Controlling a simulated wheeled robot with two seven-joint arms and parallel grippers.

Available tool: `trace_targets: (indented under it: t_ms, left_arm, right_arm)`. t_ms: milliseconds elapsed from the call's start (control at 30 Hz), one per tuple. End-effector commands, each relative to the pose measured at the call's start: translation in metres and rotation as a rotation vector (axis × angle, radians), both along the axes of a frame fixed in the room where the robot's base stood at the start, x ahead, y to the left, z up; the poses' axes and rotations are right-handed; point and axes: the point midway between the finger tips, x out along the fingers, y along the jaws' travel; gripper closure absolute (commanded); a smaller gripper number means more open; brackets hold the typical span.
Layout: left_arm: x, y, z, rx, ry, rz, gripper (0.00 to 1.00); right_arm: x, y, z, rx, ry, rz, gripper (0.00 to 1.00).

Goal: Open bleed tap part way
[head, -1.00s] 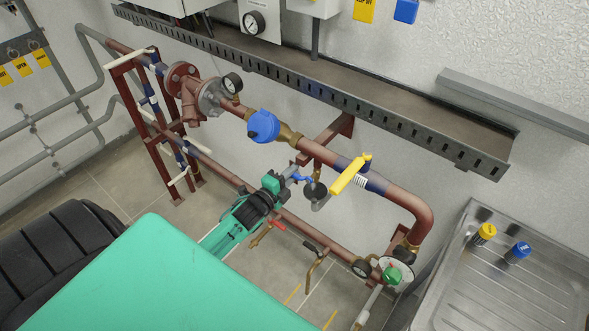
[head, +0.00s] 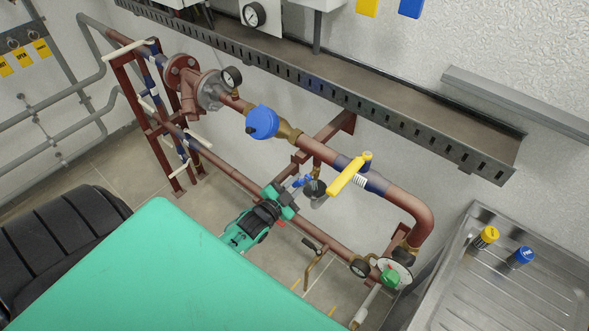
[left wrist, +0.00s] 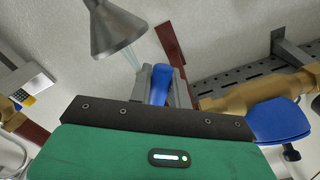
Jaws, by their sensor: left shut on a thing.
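The bleed tap has a small blue lever (head: 303,181), seen just left of a dark round cup (head: 314,188) below the upper red pipe. My left gripper (head: 293,186) comes up to this lever from the lower left. In the left wrist view the blue lever (left wrist: 160,84) sits between the grey fingers of my left gripper (left wrist: 157,78), which is shut on it. The tap's body is hidden behind the gripper. A grey cone-shaped cup (left wrist: 113,30) shows close above and left of the fingers. My right gripper is not in view.
A yellow lever (head: 350,174) is on the upper pipe (head: 405,200), right of the tap. A blue round cap (head: 262,122) and brass fitting (head: 289,134) are up-left. A lower pipe (head: 325,238) runs beneath. A slotted tray (head: 330,90) crosses the wall above.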

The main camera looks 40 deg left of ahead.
Motion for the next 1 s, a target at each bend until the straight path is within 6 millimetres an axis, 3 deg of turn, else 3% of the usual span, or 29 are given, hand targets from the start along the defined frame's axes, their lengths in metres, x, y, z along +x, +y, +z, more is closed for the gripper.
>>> trace_targets:
  t_ms: [400, 1000]
  left_arm:
    - [-0.001, -0.011, -0.007, -0.219, 0.020, -0.001, 1.00]
    - [-0.002, -0.013, -0.009, -0.259, 0.024, 0.000, 1.00]
  right_arm:
    - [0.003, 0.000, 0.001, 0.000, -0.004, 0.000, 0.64]
    - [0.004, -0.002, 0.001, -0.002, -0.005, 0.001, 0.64]
